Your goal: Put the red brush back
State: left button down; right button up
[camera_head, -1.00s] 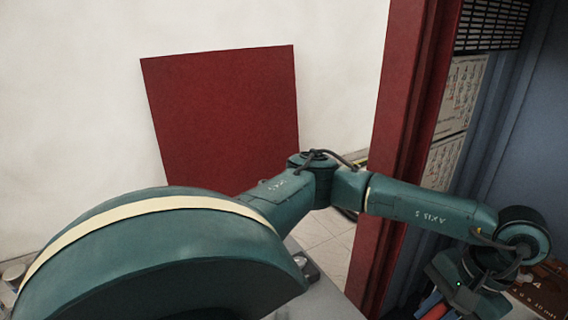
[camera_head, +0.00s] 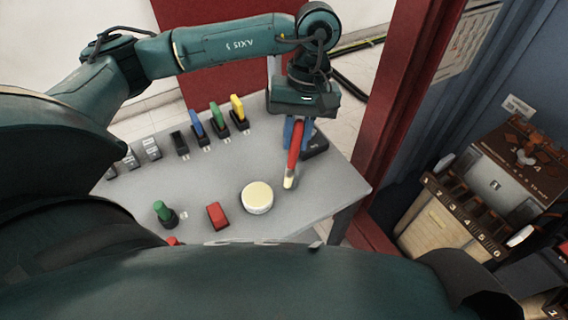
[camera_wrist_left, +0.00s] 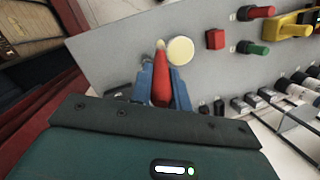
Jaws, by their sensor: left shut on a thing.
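The red brush (camera_head: 294,146) has a pale tip and slants downward over the grey table (camera_head: 225,178) near its right end. My left gripper (camera_head: 296,134) is shut on it, with blue fingers on either side. In the left wrist view, the red brush (camera_wrist_left: 161,88) shows between the two blue fingers of my left gripper (camera_wrist_left: 162,84). A black holder (camera_head: 317,145) stands on the table just behind and right of the brush, partly hidden by the gripper. I cannot tell whether the brush touches it. My right gripper is not in view.
Blue (camera_head: 196,124), green (camera_head: 217,117) and yellow (camera_head: 238,108) handles stand in black holders along the back edge. A round cream button (camera_head: 257,197), a red block (camera_head: 216,215) and a green knob (camera_head: 163,210) are in front. A red post (camera_head: 400,120) rises at right.

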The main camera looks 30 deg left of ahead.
pick_arm(q)
jog(key=n, duration=0.3)
jog(key=n+h, duration=0.1)
jog(key=n, duration=0.1)
jog(key=shift+a+r+t, duration=0.2)
jog(key=shift+a+t, duration=0.2)
jog(key=shift+w+a+f+n+t+y, duration=0.25)
jog(key=shift+f+n, duration=1.1)
jog(key=shift+n, duration=2)
jog(key=shift+w+a+f+n+t+y, duration=0.1)
jog(key=shift+w+f+n+t, duration=0.25)
jog(key=shift+f+n, duration=2.05)
jog(key=shift+w+a+f+n+t+y, duration=0.2)
jog(key=shift+f+n+t, duration=0.2)
jog(key=shift+n, duration=3.95)
jog(key=c, duration=1.3)
grip_release()
jog(key=shift+r, duration=0.1)
jog(key=shift+c, duration=0.2)
notch_tip(320, 180, up, 12)
jog(key=b, duration=0.1)
send_over(291, 152)
jog(key=w+a, duration=0.2)
jog(key=w, duration=0.2)
jog(key=shift+s+r, duration=0.15)
